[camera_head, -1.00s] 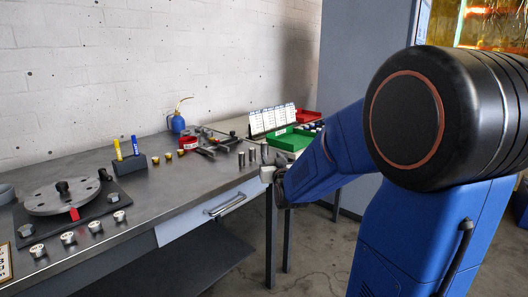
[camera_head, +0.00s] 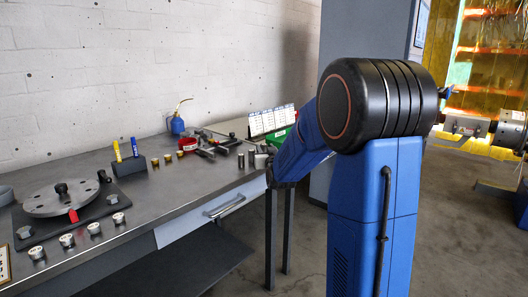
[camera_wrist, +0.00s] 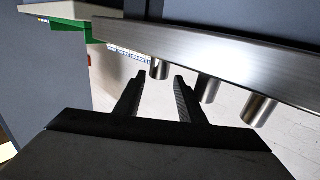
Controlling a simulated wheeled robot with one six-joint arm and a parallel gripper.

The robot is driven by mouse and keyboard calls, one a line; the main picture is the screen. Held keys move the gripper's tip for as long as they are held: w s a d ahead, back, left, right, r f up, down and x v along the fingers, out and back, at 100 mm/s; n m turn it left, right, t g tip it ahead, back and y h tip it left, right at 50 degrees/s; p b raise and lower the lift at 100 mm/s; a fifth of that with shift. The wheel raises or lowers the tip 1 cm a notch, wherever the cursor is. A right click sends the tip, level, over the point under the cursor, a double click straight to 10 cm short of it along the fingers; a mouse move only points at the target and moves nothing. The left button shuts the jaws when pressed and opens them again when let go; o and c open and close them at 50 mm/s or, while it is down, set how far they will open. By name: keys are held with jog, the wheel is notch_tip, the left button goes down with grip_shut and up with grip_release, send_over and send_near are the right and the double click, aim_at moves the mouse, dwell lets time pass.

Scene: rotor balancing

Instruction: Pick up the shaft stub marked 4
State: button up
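Three plain metal shaft stubs show in the wrist view, where the picture looks upside down: one near my fingertips (camera_wrist: 160,69), a middle one (camera_wrist: 208,90) and an outer one (camera_wrist: 259,110). They stand at the bench's edge (camera_wrist: 215,45). No number is readable on them, so I cannot tell which is marked 4. Small grey stubs also show at the bench's right end in the head view (camera_head: 241,160). My gripper (camera_wrist: 159,77) is open, its two dark fingers apart, with the nearest stub appearing between or just beyond the tips. My arm mostly hides my gripper in the head view.
A balancing rotor disc (camera_head: 62,198) sits on a dark plate at left, with several round weights in front. A pen block (camera_head: 130,165), blue oil can (camera_head: 177,124), red cup (camera_head: 187,143) and standing chart (camera_head: 271,119) are along the back. Open floor lies right of the bench.

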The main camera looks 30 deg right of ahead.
aim_at(265, 147)
jog(key=x, duration=0.4)
jog(key=shift+w+d+f, duration=0.15)
jog(key=shift+w+d, duration=0.05)
grip_shut()
